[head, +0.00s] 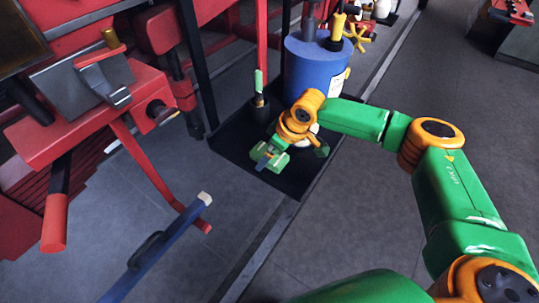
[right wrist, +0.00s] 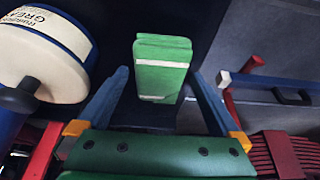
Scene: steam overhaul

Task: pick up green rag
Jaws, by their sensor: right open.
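A folded, light green rag (right wrist: 162,68) stands out in the middle of the right wrist view, over a dark surface. My right gripper (right wrist: 160,76) is open, with one blue finger on each side of the rag and a visible gap to each. The jaws hold nothing. In the head view my right gripper (head: 265,162) points down over the black tray (head: 232,150) on the floor. There the rag cannot be told apart surely from the green parts of the gripper. My left gripper is not in view.
A blue drum (head: 310,72) stands behind my right gripper. A container marked grease (right wrist: 45,50) is left in the wrist view. A blue bar (head: 155,250) and red machinery (head: 85,115) lie left. Right floor is clear.

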